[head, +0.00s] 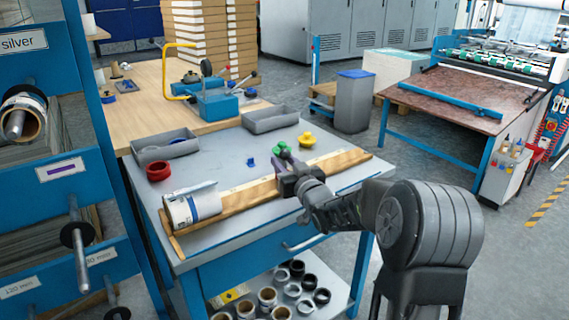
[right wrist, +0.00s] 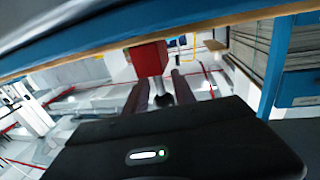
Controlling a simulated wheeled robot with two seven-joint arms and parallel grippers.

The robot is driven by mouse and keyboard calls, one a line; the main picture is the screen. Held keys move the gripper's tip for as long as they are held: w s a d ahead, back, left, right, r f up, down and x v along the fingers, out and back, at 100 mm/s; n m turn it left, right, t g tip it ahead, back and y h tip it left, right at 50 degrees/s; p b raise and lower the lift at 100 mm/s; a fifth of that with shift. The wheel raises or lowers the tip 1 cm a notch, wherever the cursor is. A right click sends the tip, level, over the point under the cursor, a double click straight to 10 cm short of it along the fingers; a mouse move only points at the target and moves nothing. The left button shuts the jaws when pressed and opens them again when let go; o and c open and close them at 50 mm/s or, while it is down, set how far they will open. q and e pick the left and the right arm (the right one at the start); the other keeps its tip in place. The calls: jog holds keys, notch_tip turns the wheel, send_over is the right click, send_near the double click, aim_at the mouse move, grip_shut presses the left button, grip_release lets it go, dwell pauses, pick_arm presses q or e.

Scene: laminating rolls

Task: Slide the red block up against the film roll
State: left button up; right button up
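The film roll (head: 194,206) is a white, labelled cylinder lying at the left end of a long wooden strip on the grey bench. My right gripper (head: 281,168) is over the strip, well to the right of the roll. In the right wrist view, the red block (right wrist: 149,58) is just past the fingertips of my right gripper (right wrist: 160,90). A grey knob-like part shows between the fingers, which are apart. I cannot tell whether they press on it. In the head view I cannot make out the block. My left gripper is out of view.
A red ring (head: 159,171), two grey trays (head: 166,147) (head: 270,119), a small blue piece (head: 250,163) and a yellow piece (head: 307,139) are behind the strip (head: 343,160). The strip between my gripper and the roll looks clear. A blue rack (head: 95,150) stands at left.

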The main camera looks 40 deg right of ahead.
jog(key=shift+c, duration=0.3)
grip_shut()
jog(key=shift+r, duration=0.25)
dwell(0.8)
